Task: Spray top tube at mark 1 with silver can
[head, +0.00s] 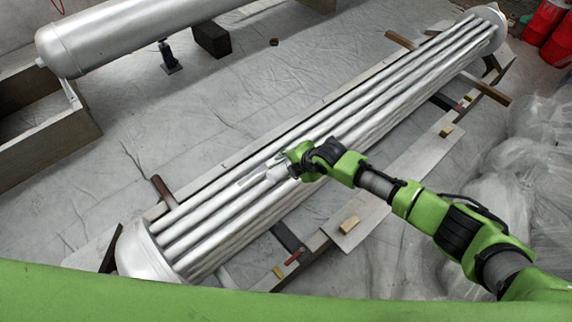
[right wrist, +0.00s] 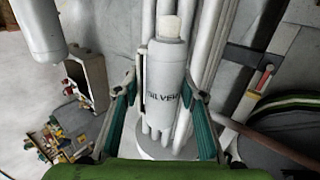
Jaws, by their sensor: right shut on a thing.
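The silver can (right wrist: 166,95), a pale grey can lettered "SILVER" with a white cap, stands upright in the right wrist view between the fingers of my right gripper (right wrist: 160,100). The gripper is shut on it. In the head view my right gripper (head: 284,168) is over the middle of a bundle of long silver tubes (head: 215,222), on its upper side. A small pale patch (head: 250,180) shows near the can; I cannot read a mark number on it. My gripper hides part of the tubes there. My left gripper is out of view.
A large silver cylinder (head: 140,32) lies at the back left near a wooden box (head: 45,130). Wooden boards (head: 365,205) and small blocks (head: 348,224) lie beside the bundle. Red containers (head: 545,22) and clear plastic sheeting (head: 520,180) are at the right. The sheeted floor left of the bundle is mostly clear.

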